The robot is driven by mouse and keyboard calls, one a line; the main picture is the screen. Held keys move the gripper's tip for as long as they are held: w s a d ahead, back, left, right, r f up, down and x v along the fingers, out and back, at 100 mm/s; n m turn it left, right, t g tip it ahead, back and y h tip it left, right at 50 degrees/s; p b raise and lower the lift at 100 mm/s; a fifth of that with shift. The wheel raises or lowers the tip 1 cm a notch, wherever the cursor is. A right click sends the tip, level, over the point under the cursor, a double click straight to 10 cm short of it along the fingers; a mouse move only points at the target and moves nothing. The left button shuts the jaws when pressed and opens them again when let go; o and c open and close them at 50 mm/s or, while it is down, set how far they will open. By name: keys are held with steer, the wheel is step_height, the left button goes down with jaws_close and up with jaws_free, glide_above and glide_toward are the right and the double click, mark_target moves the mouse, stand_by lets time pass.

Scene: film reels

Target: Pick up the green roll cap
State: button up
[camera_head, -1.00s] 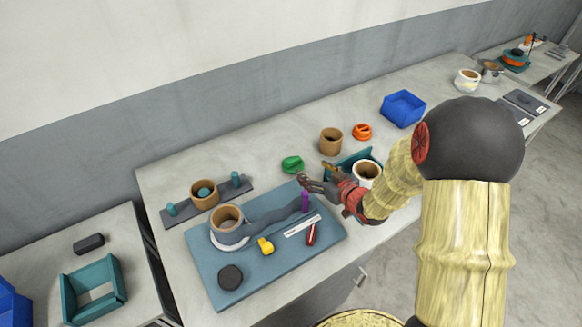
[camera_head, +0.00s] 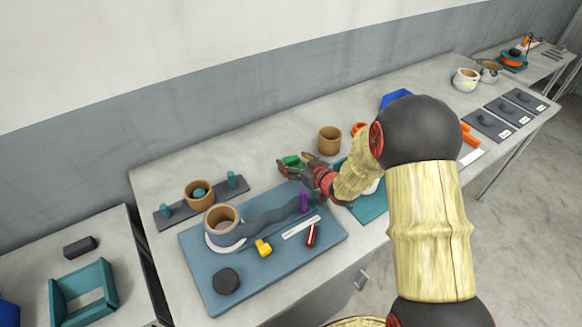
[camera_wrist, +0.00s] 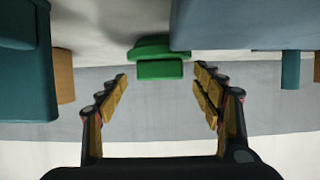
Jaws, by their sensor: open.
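The green roll cap (camera_head: 292,161) lies on the grey table, just beyond the top edge of the blue mat in the head view. In the wrist view the green roll cap (camera_wrist: 158,60) shows at top centre, ahead of and between the fingers. My gripper (camera_head: 291,168) is low over the table and partly covers the cap in the head view. In the wrist view my gripper (camera_wrist: 163,82) has its two fingers wide apart, with nothing held between them. I cannot tell whether a finger touches the cap.
The blue mat (camera_head: 205,285) holds a brown roll (camera_head: 221,218), a purple piece (camera_head: 304,200), a yellow piece (camera_head: 263,248) and a black disc (camera_head: 226,281). A brown cup (camera_head: 329,140) and an orange cap (camera_head: 358,128) stand near the gripper. A teal tray (camera_head: 371,207) is partly behind my arm.

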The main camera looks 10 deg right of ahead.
steer(key=c, duration=1.2)
steer(key=shift+r, duration=0.1)
steer(key=shift+c, duration=0.3)
